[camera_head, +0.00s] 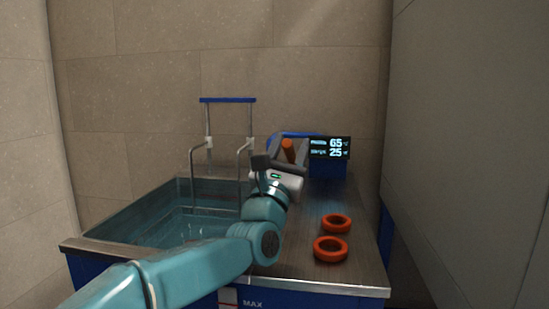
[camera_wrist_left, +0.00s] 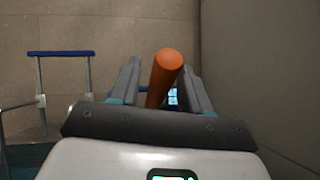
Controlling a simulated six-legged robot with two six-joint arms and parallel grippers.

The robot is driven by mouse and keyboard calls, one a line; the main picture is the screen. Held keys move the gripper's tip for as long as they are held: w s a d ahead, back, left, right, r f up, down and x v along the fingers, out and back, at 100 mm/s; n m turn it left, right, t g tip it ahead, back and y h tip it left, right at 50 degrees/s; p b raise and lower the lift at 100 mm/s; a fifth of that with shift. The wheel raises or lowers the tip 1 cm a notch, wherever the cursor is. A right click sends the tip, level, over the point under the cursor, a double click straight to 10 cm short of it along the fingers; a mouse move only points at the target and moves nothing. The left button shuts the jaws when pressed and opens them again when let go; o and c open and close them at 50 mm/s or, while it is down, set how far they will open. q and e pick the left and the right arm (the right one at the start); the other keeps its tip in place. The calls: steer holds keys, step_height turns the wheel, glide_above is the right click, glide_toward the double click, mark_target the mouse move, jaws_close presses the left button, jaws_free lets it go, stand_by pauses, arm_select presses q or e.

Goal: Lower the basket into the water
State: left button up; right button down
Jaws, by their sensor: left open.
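A metal frame with a blue top bar (camera_head: 228,100) stands at the back of the tank. Its thin rods reach down into the tank (camera_head: 110,246); I take it for the basket's frame, but no full basket shows clearly. The bar also shows at the left of the left wrist view (camera_wrist_left: 60,54). My left gripper (camera_head: 289,149) is open at the tank's back right. An orange cylindrical handle (camera_wrist_left: 164,72) shows between its fingers in the left wrist view; I cannot tell whether they touch it. My right gripper is not in view.
Two orange rubber rings (camera_head: 331,248) lie on the metal worktop (camera_head: 352,277) to the right. A display (camera_head: 330,148) reading 65 and 25 stands behind them. My left arm crosses the tank's front right. A wall closes off the right side.

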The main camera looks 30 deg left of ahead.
arm_select(q)
steer(key=s+f+p, duration=0.1)
steer(key=s, duration=1.2)
steer(key=shift+s+d, duration=0.25)
steer(key=shift+d, duration=0.15)
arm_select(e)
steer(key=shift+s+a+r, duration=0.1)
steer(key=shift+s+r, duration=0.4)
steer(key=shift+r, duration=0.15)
arm_select(q)
steer(key=shift+c, duration=0.3)
